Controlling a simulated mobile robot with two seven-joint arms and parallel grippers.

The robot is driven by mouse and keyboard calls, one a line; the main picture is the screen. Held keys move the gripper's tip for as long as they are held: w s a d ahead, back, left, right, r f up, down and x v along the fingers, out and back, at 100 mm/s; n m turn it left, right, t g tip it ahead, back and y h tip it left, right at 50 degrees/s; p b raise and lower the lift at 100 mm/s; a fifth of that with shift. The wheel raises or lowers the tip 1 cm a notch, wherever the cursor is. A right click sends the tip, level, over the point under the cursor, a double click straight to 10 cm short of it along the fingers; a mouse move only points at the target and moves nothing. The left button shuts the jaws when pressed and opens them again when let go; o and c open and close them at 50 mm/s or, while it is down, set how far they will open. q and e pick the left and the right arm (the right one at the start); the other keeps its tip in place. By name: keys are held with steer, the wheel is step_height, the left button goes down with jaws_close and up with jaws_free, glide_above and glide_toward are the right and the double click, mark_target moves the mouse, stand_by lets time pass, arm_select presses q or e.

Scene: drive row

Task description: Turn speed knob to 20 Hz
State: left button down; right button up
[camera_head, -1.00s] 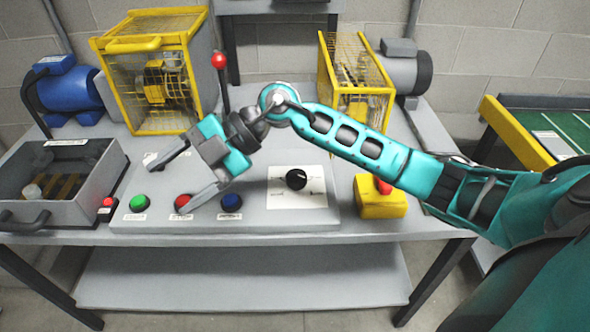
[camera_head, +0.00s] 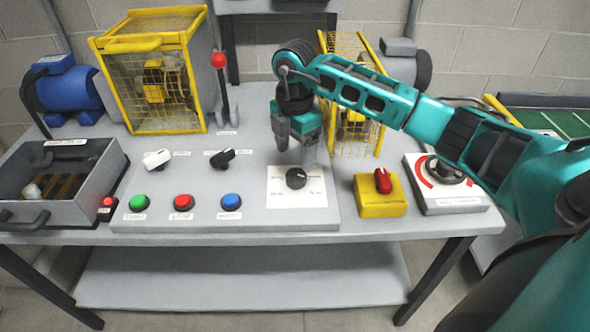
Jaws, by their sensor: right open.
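The speed knob (camera_head: 297,178) is a black round knob on a white label plate (camera_head: 297,199) at the right end of the grey control panel. The print beside it is too small to read. My right gripper (camera_head: 296,158) points down just behind and above the knob, with its fingers apart and nothing between them. I cannot tell whether a finger touches the knob. My left gripper is not in view.
A yellow box with a red switch (camera_head: 381,194) stands right of the knob. A red-knobbed lever (camera_head: 220,85) and yellow cages (camera_head: 150,70) stand behind.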

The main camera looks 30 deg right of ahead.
mark_target(295, 175)
step_height(295, 175, down, 6)
steer(key=shift+f, duration=0.1)
stand_by(0.4)
steer(key=c, duration=1)
steer(key=shift+c, duration=0.2)
